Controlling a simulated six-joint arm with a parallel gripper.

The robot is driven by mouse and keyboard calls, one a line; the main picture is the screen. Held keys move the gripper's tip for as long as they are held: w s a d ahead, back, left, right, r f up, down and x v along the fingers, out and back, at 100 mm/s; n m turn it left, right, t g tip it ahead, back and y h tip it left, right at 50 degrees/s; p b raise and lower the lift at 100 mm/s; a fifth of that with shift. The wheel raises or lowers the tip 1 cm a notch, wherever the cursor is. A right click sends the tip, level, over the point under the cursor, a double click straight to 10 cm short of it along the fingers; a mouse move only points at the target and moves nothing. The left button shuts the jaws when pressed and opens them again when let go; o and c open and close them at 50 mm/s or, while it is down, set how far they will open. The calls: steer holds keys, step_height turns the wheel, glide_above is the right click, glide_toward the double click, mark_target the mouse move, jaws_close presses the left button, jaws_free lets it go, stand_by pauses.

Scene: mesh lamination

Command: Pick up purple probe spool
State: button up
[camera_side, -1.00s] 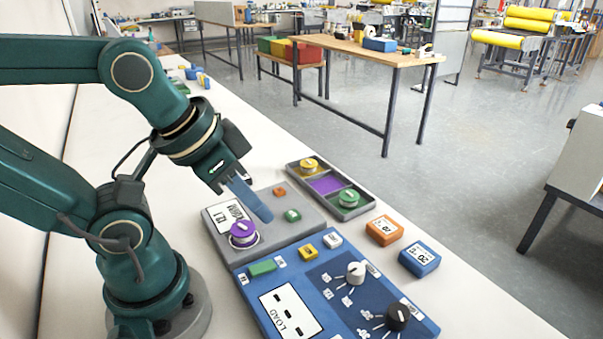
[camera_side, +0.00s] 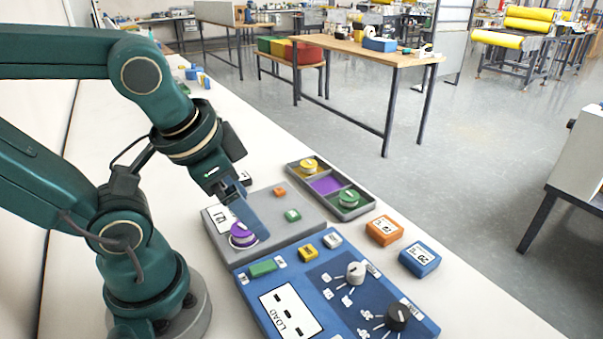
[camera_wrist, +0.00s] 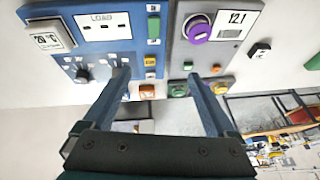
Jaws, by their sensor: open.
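The purple probe spool (camera_side: 243,234) stands on the left part of the grey panel, beside a white display. In the wrist view the purple spool (camera_wrist: 197,29) is near the top, beyond the fingertips and right of centre. My gripper (camera_side: 252,222) is above the grey panel, with a blue finger just right of the spool in the side view. In the wrist view my gripper's (camera_wrist: 157,85) two fingers are wide apart with nothing between them. In the side view one finger largely hides the other.
A grey tray (camera_side: 368,207) holds yellow and green spools, with a purple compartment between them empty. The blue panel (camera_side: 316,260) with knobs adjoins the grey panel. An orange block (camera_side: 384,230) and a blue block (camera_side: 419,258) lie to the right on the white bench.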

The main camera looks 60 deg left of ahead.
mark_target(242, 226)
steer(key=a+f+m+g+y, duration=0.1)
steer(key=m+y, duration=0.1)
steer(key=a+f+m+g+y, duration=0.1)
steer(key=a+f+m+g, duration=0.1)
steer(key=m, duration=0.1)
steer(key=a+f+m+g+y, duration=0.2)
steer(key=m, duration=0.1)
steer(key=shift+s+a+f+y, duration=0.1)
steer(key=shift+s+y, duration=0.2)
steer(key=shift+s, duration=0.1)
steer(key=w+f+m+y, duration=0.1)
steer(key=m+y, duration=0.1)
steer(key=m, duration=0.1)
steer(key=f+m+t+y, duration=0.1)
steer(key=f+m+y, duration=0.1)
steer(key=m, duration=0.1)
steer(key=w+f+m+t+y, duration=0.1)
steer(key=m, duration=0.2)
steer(key=shift+w+f+m+y, duration=0.15)
steer(key=shift+w+m+y, duration=0.15)
steer(key=shift+y, duration=0.1)
steer(key=shift+s+f+m+t+y, duration=0.35)
steer(key=shift+f+m+t, duration=0.2)
steer(key=shift+m, duration=0.25)
steer(key=shift+x, duration=2.4)
steer(key=shift+f, duration=0.1)
jaws_close()
steer(key=shift+r, duration=0.2)
